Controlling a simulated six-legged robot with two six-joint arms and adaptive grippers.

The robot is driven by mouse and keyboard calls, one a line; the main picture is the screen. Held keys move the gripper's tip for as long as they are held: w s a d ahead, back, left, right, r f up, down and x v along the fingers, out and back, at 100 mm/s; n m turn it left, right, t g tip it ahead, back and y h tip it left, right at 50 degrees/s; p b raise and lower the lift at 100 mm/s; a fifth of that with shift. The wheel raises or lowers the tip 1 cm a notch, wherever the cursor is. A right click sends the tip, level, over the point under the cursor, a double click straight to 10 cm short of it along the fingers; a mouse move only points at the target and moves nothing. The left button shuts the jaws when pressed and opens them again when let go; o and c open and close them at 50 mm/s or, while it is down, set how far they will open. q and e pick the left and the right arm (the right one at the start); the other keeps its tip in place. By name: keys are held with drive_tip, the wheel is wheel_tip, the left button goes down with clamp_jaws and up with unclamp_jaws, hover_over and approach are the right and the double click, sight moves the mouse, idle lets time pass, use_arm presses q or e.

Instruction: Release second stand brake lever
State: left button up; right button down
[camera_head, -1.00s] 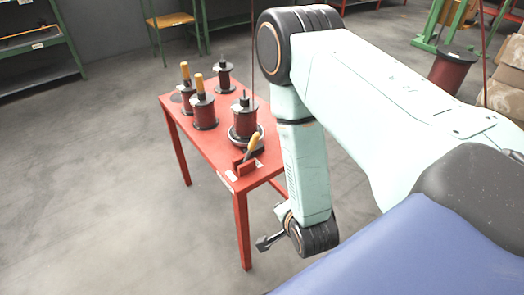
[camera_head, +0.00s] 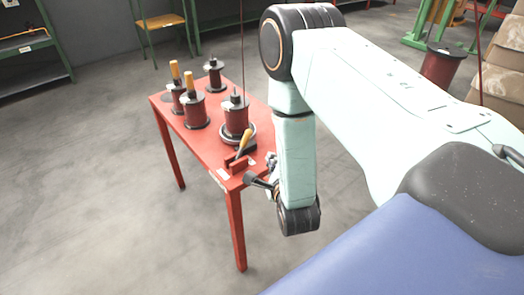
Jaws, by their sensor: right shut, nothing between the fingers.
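A lever with a yellow handle (camera_head: 245,139) stands tilted at the near end of the red table (camera_head: 206,147), beside a small red bracket (camera_head: 236,165). I cannot tell whether it is the stand brake lever. A dark red coil (camera_head: 236,119) sits on a round base just behind it. My right gripper (camera_head: 254,181) is small in view, shut and empty, by the table's near right corner, just below and right of the lever. I cannot tell whether it touches the table. My left gripper is not in view.
More dark red coils (camera_head: 193,110) stand on the table, two with yellow tops. A large coil (camera_head: 442,65) is by a green stand (camera_head: 418,32) at upper right. Brown sacks (camera_head: 494,85) lie at the right. Grey floor (camera_head: 80,190) at left is clear.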

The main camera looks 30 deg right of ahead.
sight(242, 146)
drive_tip(key=b+x, duration=0.2)
drive_tip(key=x, duration=0.7)
drive_tip(key=shift+w, duration=0.15)
drive_tip(key=a, duration=0.1)
drive_tip(key=r, duration=0.1)
drive_tip(key=a, duration=0.1)
drive_tip(key=shift+w+a+r+b, duration=0.25)
drive_tip(key=shift+a+r+b, duration=0.05)
drive_tip(key=shift+a+b, duration=0.1)
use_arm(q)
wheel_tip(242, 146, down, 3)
use_arm(e)
drive_tip(key=shift+a+r, duration=0.2)
drive_tip(key=shift+a, duration=0.1)
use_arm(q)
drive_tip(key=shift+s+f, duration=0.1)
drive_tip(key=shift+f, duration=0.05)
use_arm(e)
drive_tip(key=shift+w, duration=0.1)
